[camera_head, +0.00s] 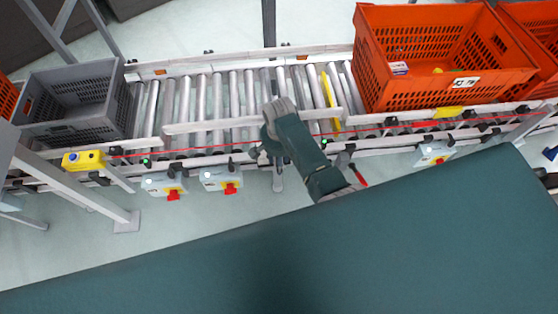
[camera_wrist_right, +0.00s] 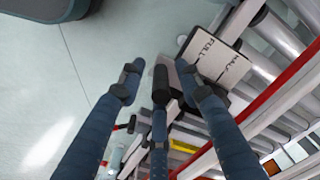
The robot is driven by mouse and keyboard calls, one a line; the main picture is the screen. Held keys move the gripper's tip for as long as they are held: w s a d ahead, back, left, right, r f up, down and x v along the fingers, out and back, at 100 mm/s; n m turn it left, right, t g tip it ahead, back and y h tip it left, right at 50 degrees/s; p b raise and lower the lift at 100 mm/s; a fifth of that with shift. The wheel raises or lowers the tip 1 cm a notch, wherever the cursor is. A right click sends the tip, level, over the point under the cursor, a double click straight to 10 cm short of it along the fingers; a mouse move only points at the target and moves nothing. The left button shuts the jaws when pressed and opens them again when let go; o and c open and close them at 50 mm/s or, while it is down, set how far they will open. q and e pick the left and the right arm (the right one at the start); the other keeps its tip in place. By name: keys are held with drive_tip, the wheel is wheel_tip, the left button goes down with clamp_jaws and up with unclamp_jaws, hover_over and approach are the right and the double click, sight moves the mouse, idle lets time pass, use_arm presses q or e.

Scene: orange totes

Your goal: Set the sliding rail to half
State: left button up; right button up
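The sliding rail is a long pale bar (camera_head: 205,126) lying lengthwise over the conveyor rollers in the head view. My right gripper (camera_head: 270,168) is at the near side of the conveyor, below the rail's middle, with the forearm covering part of the rail. In the right wrist view, its blue fingers (camera_wrist_right: 163,85) are spread apart. A white label plate (camera_wrist_right: 218,62) marked FULL and what looks like HALF is just beyond the fingertips. A dark part beside the plate is partly hidden by the fingers; contact cannot be told. My left gripper is out of view.
A grey crate (camera_head: 66,78) stands at the conveyor's left, and an orange tote (camera_head: 440,30) at its right. A yellow bar (camera_head: 328,95) crosses the rollers. Switch boxes with red knobs (camera_head: 230,187) hang on the near side.

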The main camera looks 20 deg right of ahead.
wheel_tip(320, 180, up, 12)
drive_tip(key=shift+r, duration=0.1)
idle(0.5)
drive_tip(key=shift+s, duration=0.1)
idle(0.4)
